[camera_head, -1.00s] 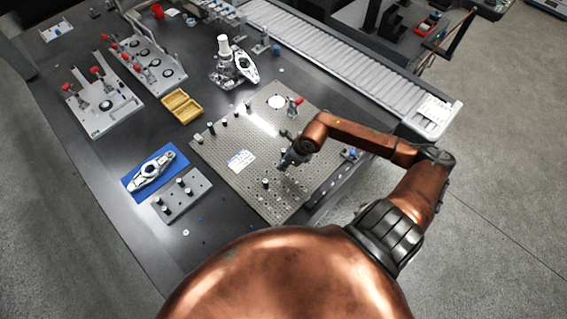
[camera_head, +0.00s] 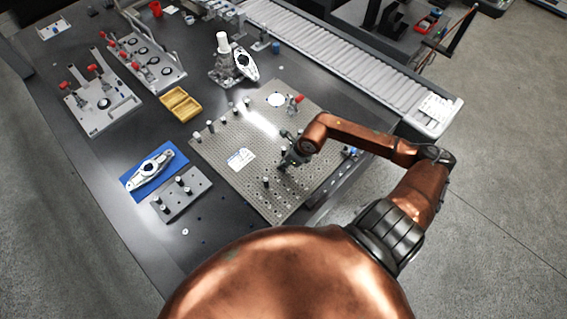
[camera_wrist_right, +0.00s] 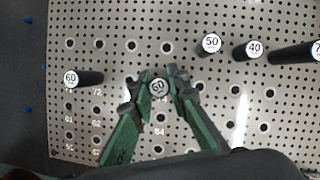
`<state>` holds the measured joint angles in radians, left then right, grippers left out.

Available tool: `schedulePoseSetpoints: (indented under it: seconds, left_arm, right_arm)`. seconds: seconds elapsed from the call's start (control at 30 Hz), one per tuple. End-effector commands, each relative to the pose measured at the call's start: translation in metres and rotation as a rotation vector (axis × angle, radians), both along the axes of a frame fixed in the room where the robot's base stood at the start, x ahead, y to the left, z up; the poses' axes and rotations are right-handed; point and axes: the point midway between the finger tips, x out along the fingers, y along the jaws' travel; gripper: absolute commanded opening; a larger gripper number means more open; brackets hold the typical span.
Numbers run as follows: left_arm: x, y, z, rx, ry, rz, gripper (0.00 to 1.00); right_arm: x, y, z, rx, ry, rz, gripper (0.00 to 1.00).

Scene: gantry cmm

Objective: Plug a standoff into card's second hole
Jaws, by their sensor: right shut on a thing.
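My right gripper (camera_head: 283,168) is over the perforated plate (camera_head: 215,148), towards its right side. In the right wrist view its green fingers (camera_wrist_right: 160,92) are shut on a standoff (camera_wrist_right: 159,88) with a white top marked 60. The lower end of this standoff is hidden, so I cannot tell whether it is in a hole. The white card (camera_head: 240,159) lies on the plate to the left of the gripper; its print is too small to read. Another standoff marked 60 (camera_wrist_right: 72,78) stands to the left in the wrist view. My left gripper is not in view.
Standoffs marked 50 (camera_wrist_right: 211,42) and 40 (camera_wrist_right: 255,48) stand near the held one. A grey block (camera_head: 168,212) with several standoffs sits left of the plate, beside a blue mat (camera_head: 131,181) with a metal part. A yellow tray (camera_head: 180,104) lies behind.

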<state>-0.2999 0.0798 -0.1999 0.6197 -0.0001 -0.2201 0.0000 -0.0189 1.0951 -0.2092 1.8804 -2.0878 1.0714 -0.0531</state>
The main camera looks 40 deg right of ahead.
Motion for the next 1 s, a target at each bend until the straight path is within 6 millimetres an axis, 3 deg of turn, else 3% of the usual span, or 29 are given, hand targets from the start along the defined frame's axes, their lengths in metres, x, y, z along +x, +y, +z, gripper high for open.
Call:
schedulePoseSetpoints:
  seconds: [0.13,0.17,0.43,0.77,1.0]
  left_arm:
    - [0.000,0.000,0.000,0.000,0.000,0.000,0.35]
    - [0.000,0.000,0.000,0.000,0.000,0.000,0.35]
    - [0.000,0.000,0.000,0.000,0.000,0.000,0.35]
    - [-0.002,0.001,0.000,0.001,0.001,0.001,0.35]
    - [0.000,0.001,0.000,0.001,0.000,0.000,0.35]
  right_arm:
    - [0.000,0.000,0.001,0.000,-0.001,0.000,0.00]
    - [0.000,0.000,0.001,0.000,-0.001,0.000,0.17]
    - [0.000,0.000,0.000,0.000,0.000,0.000,0.35]
    - [-0.001,-0.001,0.002,-0.001,0.001,0.000,0.36]
    - [-0.013,-0.008,0.035,-0.005,0.000,0.001,0.36]
